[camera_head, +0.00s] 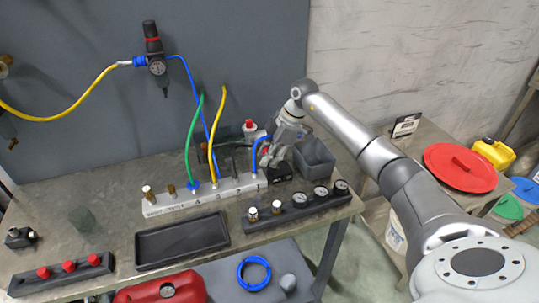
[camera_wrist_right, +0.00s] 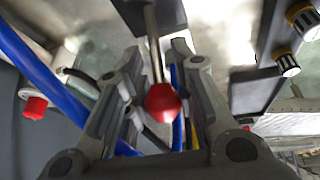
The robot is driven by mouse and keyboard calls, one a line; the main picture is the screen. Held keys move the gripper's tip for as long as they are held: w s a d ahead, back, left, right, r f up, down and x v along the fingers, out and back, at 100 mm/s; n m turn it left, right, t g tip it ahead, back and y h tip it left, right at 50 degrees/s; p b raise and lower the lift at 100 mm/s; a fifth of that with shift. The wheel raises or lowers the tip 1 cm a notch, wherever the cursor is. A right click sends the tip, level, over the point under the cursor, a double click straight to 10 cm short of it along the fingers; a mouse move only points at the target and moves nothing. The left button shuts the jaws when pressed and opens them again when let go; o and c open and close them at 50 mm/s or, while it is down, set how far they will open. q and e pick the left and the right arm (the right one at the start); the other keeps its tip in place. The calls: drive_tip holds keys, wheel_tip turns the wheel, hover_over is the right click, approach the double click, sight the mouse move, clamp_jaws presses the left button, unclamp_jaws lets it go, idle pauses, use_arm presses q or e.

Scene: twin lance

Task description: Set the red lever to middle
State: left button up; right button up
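The red lever (camera_wrist_right: 162,103) shows in the right wrist view as a metal rod with a red knob. The knob stands between the two fingers of my right gripper (camera_wrist_right: 163,85), with a small gap seen on each side. The fingers are open around it and do not appear closed on it. In the head view my right gripper (camera_head: 275,155) is low over the right end of the grey manifold block (camera_head: 180,203); it mostly hides the lever there. The lever's exact position setting cannot be told. My left gripper is not in view.
Blue, green and yellow hoses rise from the block close to my right gripper. A grey bin (camera_head: 315,158) stands just right of it. A dark gauge strip (camera_head: 298,213) and an empty black tray (camera_head: 182,242) lie in front. A red-capped part (camera_head: 249,125) stands behind.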

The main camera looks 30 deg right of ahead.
clamp_jaws()
drive_tip(key=shift+s+d+r+t+y+p, duration=0.1)
drive_tip(key=shift+d+r+t+y+p, duration=0.05)
drive_tip(key=shift+d+y, duration=0.35)
drive_tip(key=shift+s+d+r+t+y+p, duration=0.15)
drive_tip(key=shift+d+y, duration=0.25)
drive_tip(key=shift+y, duration=0.2)
drive_tip(key=shift+s+d+r+t+y, duration=0.15)
drive_tip(key=shift+d+t+y, duration=0.25)
drive_tip(key=shift+d+y, duration=0.65)
drive_tip(key=shift+a+y, duration=0.25)
drive_tip(key=o, duration=0.6)
unclamp_jaws()
drive_tip(key=v, duration=1.2)
